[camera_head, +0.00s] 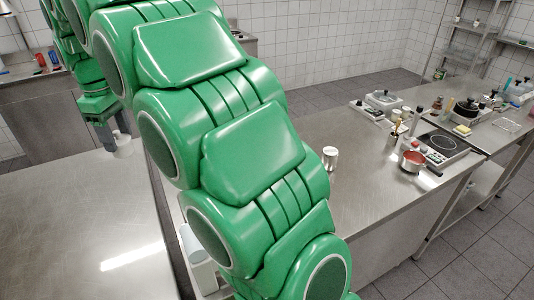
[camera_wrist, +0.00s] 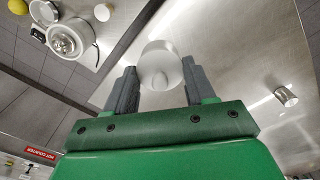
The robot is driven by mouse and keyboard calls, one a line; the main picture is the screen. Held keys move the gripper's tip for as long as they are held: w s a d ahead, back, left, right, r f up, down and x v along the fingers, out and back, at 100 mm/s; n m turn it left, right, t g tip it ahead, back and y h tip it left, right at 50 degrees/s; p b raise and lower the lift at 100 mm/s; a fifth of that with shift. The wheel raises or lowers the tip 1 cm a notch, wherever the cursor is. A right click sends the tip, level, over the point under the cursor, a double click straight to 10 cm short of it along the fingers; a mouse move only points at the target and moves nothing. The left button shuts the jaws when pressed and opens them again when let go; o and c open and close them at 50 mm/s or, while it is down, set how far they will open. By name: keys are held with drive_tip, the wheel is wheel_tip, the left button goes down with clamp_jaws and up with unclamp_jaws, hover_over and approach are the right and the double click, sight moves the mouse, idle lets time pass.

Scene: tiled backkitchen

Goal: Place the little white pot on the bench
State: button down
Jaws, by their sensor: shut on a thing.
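The little white pot (camera_wrist: 160,62) is small, round and pale. In the wrist view it sits between the two grey fingers of my gripper (camera_wrist: 159,82), which is shut on it. In the head view my gripper (camera_head: 112,134) points down at the upper left, with the white pot (camera_head: 123,150) low at its fingertips. It shows there against the far corner of the steel bench (camera_head: 60,215). I cannot tell whether its base touches the steel. The fingers hide part of its sides.
The near bench surface looks clear.

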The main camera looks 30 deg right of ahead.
drive_tip(key=s+d+m, duration=0.1)
drive_tip(key=s+d, duration=0.3)
drive_tip(key=d, duration=0.6)
drive_tip(key=s+d, duration=0.4)
drive_tip(key=d, duration=0.6)
drive_tip(key=s+d+m, duration=0.1)
drive_tip(key=s+d, duration=0.3)
drive_tip(key=d, duration=0.5)
drive_tip(key=s+d+f, duration=0.1)
drive_tip(key=s+d, duration=0.6)
drive_tip(key=s, duration=0.2)
wheel_tip(320, 180, down, 11)
drive_tip(key=shift+w+d+f, duration=0.95)
drive_tip(key=shift+w+f, duration=0.75)
drive_tip(key=shift+w, duration=0.4)
drive_tip(key=shift+w+d+f, duration=1)
drive_tip(key=shift+w+f, duration=0.7)
drive_tip(key=shift+w, duration=0.45)
drive_tip(key=shift+w+d+f, duration=0.95)
drive_tip(key=shift+w+f, duration=0.75)
drive_tip(key=shift+w, duration=0.4)
drive_tip(key=shift+f, duration=1.45)
